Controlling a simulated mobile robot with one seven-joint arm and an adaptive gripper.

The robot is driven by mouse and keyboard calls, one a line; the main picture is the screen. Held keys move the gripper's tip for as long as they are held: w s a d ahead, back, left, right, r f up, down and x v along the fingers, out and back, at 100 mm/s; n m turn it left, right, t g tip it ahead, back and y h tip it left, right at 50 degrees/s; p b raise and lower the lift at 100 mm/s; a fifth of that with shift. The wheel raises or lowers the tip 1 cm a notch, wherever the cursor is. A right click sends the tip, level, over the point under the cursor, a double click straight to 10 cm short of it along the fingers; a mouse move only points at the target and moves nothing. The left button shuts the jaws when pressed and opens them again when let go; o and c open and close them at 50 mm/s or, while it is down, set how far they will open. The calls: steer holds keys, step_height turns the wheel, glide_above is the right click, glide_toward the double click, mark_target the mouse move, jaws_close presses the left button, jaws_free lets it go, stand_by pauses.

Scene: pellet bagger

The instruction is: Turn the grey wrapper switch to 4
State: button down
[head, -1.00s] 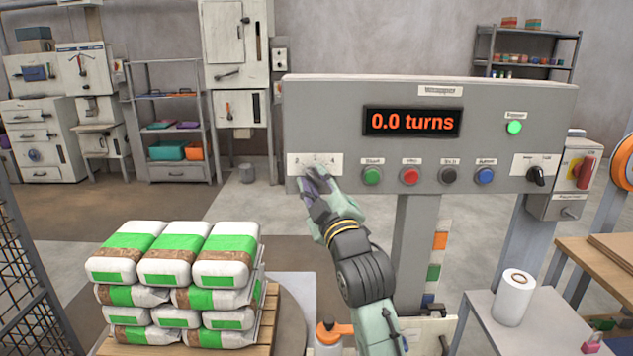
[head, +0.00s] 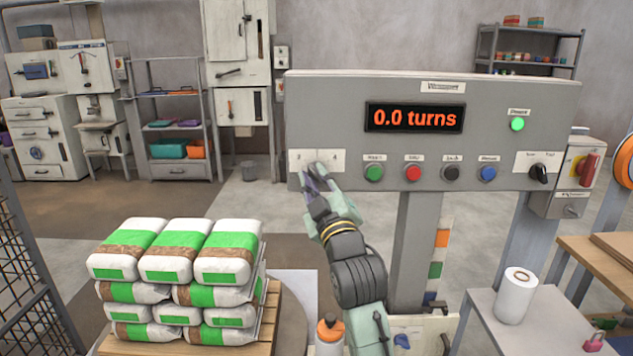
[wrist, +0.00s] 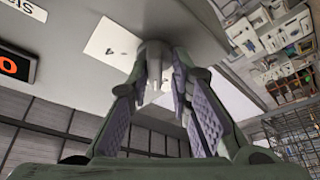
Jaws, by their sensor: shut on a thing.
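The grey wrapper switch (wrist: 154,52) is a pale grey knob on a white label plate (head: 336,160) at the lower left of the wrapper panel. A 4 seems to be printed at the right of the plate; the digit at its left is too small to read surely. My gripper (head: 318,172) is at the switch from below. In the wrist view its two purple-padded fingers stand on either side of the knob, shut on it. In the head view the fingers mostly hide the knob, so its pointing direction cannot be told.
The wrapper panel (head: 480,90) shows "0.0 turns" and a lit green lamp (head: 517,124). Green (head: 374,173), red, black and blue buttons run right of the switch, then a black selector (head: 539,173). Stacked bags (head: 170,270) stand at lower left; a white roll (head: 516,296) is at lower right.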

steer(key=m+h, duration=0.1)
steer(key=m, duration=0.1)
steer(key=m+t+h, duration=0.1)
steer(key=m, duration=0.2)
steer(key=m+t+h, duration=0.1)
steer(key=m, duration=0.1)
steer(key=shift+d+r+m+h, duration=0.1)
steer(key=shift+r+m+h, duration=0.25)
steer(key=shift+m+h, duration=0.05)
steer(key=m+h, duration=0.2)
steer(key=m, duration=0.2)
steer(key=m+h, duration=0.2)
steer(key=m, duration=0.2)
steer(key=shift+f, duration=0.15)
steer(key=m+h+b, duration=0.1)
steer(key=m, duration=0.1)
steer(key=m+g+h+b, duration=0.1)
steer(key=m, duration=0.2)
steer(key=shift+f+h, duration=0.15)
steer(key=shift+h, duration=0.15)
steer(key=shift+m+g+h+b, duration=0.4)
steer(key=shift+m+h+b, duration=0.1)
steer(key=shift+m, duration=0.75)
steer(key=shift+m+g+h+b, duration=0.4)
steer(key=shift+m+b, duration=0.1)
steer(key=shift+m, duration=0.75)
steer(key=c, duration=1.7)
jaws_free()
steer(key=shift+o, duration=0.2)
